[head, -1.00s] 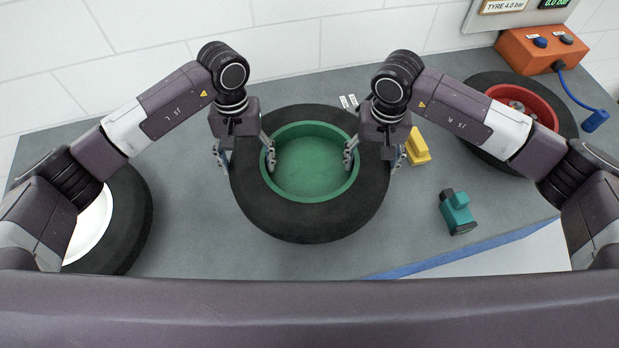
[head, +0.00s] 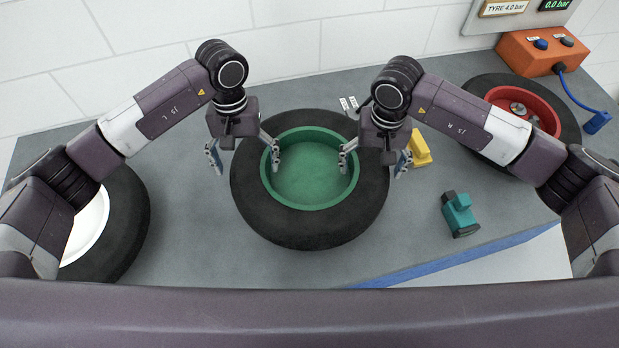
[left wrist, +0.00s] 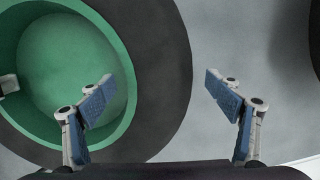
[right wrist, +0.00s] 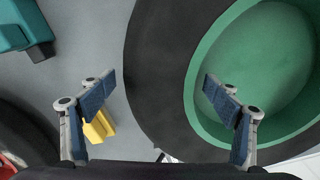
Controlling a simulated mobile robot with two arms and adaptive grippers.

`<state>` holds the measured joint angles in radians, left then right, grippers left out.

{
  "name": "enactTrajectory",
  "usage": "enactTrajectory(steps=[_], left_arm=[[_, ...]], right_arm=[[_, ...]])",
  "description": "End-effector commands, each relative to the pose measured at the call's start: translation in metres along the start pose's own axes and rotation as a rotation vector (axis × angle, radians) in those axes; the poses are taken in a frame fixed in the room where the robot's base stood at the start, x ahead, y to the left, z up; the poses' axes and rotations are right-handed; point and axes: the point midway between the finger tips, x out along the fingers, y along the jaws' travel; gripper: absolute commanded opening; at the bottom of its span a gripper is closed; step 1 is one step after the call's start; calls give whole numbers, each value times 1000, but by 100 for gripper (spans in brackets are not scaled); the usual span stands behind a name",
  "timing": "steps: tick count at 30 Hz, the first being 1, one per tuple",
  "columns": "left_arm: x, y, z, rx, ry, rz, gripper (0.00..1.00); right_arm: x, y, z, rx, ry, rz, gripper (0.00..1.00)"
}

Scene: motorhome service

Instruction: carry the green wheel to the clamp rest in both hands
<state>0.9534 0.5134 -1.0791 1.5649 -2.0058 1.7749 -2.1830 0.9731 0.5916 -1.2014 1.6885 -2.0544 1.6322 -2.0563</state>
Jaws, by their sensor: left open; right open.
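The green wheel, a black tyre (head: 310,229) around a green dished rim (head: 312,180), lies flat at the middle of the bench. My left gripper (head: 245,158) is open across its left side, one finger over the green rim and one outside the tyre. My right gripper (head: 374,162) is open across its right side in the same way. The tyre shows between the open fingers in the left wrist view (left wrist: 160,60) and the right wrist view (right wrist: 155,70). I cannot tell whether the fingers touch it. I cannot make out the clamp rest.
A white-rimmed wheel (head: 130,225) lies at the left and a red-rimmed wheel (head: 548,100) at the right. A yellow block (head: 419,150) and a teal tool (head: 459,214) sit right of the green wheel. An orange box (head: 540,52) with a blue hose stands at the back right.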

Motion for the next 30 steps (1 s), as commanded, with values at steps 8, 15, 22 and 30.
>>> enactTrajectory(steps=[8, 15, 22, 30], left_arm=[[-61, -1, 0, 1, 7, -1, 84], [-97, -1, 1, 0, 3, -2, 84], [-106, -1, 2, 0, 2, -2, 84], [-105, -1, 2, 0, 2, -2, 84]], right_arm=[[0, -1, 0, 0, -1, -1, 82], [0, -1, 0, 0, -1, -1, 82], [-11, 0, -1, 0, 2, -1, 82], [-66, -1, -2, -1, 5, -2, 82]])
